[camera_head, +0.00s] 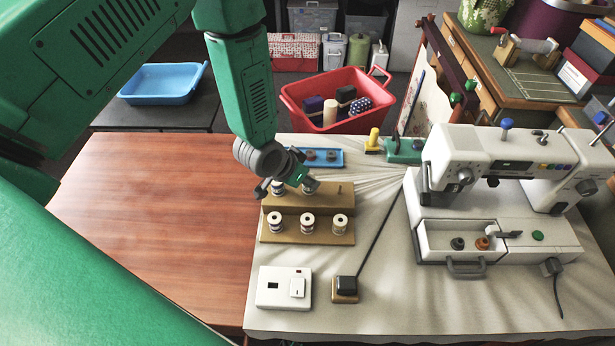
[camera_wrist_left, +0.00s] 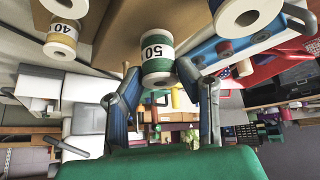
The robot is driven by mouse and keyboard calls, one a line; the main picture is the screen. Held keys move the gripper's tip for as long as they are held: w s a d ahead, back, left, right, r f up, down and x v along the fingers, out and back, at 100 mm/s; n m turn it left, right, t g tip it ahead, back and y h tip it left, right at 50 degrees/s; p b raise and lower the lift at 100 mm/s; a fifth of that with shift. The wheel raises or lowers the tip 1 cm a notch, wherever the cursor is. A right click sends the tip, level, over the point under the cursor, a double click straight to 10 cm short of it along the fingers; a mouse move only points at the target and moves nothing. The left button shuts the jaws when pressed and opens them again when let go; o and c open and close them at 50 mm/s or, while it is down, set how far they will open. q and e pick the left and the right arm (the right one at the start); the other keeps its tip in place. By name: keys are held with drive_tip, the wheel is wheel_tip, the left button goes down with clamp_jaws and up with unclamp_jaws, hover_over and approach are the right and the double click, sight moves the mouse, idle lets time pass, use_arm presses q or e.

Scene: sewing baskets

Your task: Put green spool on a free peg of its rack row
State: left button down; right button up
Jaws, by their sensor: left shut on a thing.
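My left gripper (camera_head: 288,186) is over the left part of the raised back row of the brown rack (camera_head: 324,199). Its fingers (camera_wrist_left: 160,80) are shut on the green spool (camera_wrist_left: 157,55), a white-ended spool labelled 50 with green edges. In the head view the arm and fingers mostly hide this spool, and I cannot tell whether it touches a peg. A bare peg (camera_head: 339,188) shows at the right of the back row. The front row carries several white-ended spools, such as the middle one (camera_head: 307,222). A spool labelled 40 (camera_wrist_left: 60,40) shows in the left wrist view. My right gripper is not in view.
A blue tray (camera_head: 325,165) lies behind the rack. The white sewing machine (camera_head: 492,200) stands at the right. A white switch box (camera_head: 284,288) and a dark pedal-like block (camera_head: 345,286) lie in front. A red basket (camera_head: 374,112) stands behind. The wooden tabletop (camera_head: 150,200) is clear.

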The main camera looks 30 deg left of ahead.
use_arm(q)
drive_tip(key=shift+f+b, duration=0.3)
drive_tip(key=shift+f, duration=0.2)
drive_tip(key=c, duration=1.1)
unclamp_jaws()
drive_tip(key=shift+o, duration=0.2)
drive_tip(key=shift+r, duration=0.1)
drive_tip(key=shift+s+a+r, duration=0.1)
drive_tip(key=shift+r, duration=0.05)
drive_tip(key=v, duration=1.1)
drive_tip(key=shift+s+r, duration=0.15)
